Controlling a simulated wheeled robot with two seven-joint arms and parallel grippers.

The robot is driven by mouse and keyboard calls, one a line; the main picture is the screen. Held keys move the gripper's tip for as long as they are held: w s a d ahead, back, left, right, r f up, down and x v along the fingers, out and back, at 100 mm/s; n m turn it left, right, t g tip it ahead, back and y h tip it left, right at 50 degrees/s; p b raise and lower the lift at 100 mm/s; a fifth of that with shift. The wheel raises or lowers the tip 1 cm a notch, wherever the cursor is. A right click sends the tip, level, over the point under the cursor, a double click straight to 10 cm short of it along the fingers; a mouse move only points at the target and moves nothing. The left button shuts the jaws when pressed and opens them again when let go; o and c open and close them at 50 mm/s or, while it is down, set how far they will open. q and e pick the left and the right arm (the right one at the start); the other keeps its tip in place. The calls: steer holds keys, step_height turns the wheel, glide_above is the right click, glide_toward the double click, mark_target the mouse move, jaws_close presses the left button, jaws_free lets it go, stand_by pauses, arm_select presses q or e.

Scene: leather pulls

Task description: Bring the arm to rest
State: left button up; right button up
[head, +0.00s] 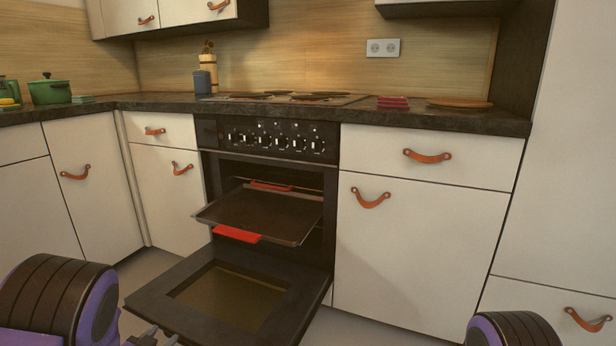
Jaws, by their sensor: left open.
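My left arm comes in at the lower left of the head view. Only the tip of my left gripper (152,338) shows at the bottom edge, in front of the open oven door (150,303), apart from the tray and with nothing seen in it. It is open. A rounded part of my right arm shows at the bottom right; my right gripper is out of view. The oven (268,140) stands open, its door folded down. A dark baking tray (265,212) sticks partly out of it, with a red piece (237,234) at its front edge.
White cabinets with leather pulls stand on both sides, all shut. The dark counter (450,119) holds a green pot (49,90), a blue cup (202,82), red folded cloths (392,102) and a round board (459,103). The lowered door and tray jut into the floor space.

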arm_select(q)
steer(key=s+f+n+g+y, duration=0.25)
steer(key=s+f+n, duration=0.35)
steer(key=s+f, duration=0.4)
steer(key=s+d+f+n+g+p, duration=0.1)
steer(key=s+d+f+n+g, duration=0.15)
steer(key=s, duration=0.65)
steer(key=s+d+f+n+g, duration=0.1)
steer(key=s+d+f+g, duration=0.15)
steer(key=s, duration=0.65)
steer(key=s+d+f+n+g+p, duration=0.1)
steer(key=s+n+g, duration=0.15)
steer(key=s, duration=0.65)
step_height(320, 180, up, 32)
steer(key=p, duration=3.2)
steer(key=shift+w+a+r+m+y, duration=0.2)
steer(key=shift+w+m+y, duration=0.1)
steer(key=shift+m+y, duration=0.15)
